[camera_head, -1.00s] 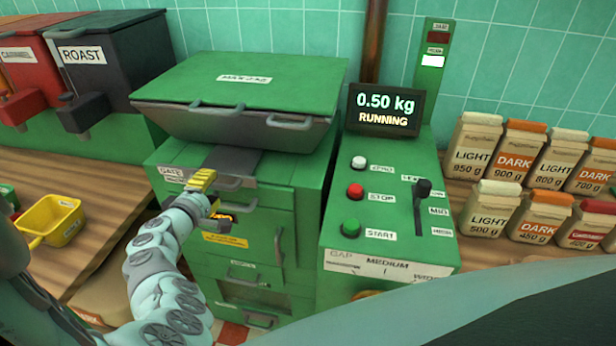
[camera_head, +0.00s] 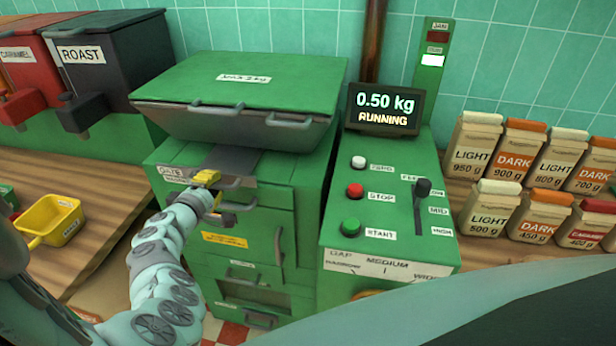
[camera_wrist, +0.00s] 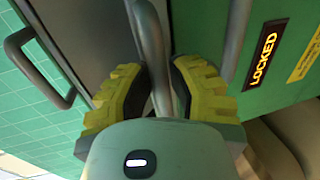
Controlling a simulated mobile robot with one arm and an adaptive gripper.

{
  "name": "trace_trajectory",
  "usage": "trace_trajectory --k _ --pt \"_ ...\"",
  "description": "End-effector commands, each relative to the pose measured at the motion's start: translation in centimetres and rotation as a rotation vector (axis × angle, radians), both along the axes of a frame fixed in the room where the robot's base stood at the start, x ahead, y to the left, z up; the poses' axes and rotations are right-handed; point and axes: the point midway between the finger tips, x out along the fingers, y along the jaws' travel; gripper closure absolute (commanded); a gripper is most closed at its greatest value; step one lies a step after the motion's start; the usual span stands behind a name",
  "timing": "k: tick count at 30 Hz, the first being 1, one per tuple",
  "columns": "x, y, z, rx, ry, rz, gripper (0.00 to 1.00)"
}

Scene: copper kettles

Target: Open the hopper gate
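The hopper (camera_head: 235,125) is a green-lidded box on top of the green machine. Below it is a dark grey gate plate (camera_head: 232,158), beside a label that seems to read GATE (camera_head: 173,173). A grey bar handle (camera_head: 238,183) sits at the plate's front. My gripper (camera_head: 210,178), with yellow fingers, is at this handle's left end. In the wrist view a grey bar (camera_wrist: 152,45) runs between the fingers (camera_wrist: 160,92), which are closed close around it. Their contact faces are partly hidden. An orange LOCKED sign (camera_wrist: 264,60) shows on the green panel.
The control panel (camera_head: 390,250) on the right has buttons and a lever (camera_head: 421,195); its display (camera_head: 384,110) reads 0.50 kg RUNNING. Coffee bags (camera_head: 490,215) stand at right. A yellow scoop (camera_head: 55,220) lies on the wooden counter at left. Hopper handles (camera_head: 290,121) project above my gripper.

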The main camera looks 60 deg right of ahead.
Motion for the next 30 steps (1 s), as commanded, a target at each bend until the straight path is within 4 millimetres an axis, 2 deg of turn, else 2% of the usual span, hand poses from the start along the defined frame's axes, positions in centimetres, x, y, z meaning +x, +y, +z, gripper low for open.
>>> trace_trajectory --k 1,4,17,20,30 --pt "0.0 0.0 0.0 0.0 0.0 0.001 0.89" --pt "0.0 0.0 0.0 0.0 0.0 0.001 1.0" --pt "0.0 0.2 0.0 0.0 0.001 0.002 1.0" --pt "-0.3 0.9 -0.1 -0.002 0.003 0.003 1.0" --pt "-1.8 4.9 -0.1 -0.001 0.0 0.008 1.0"
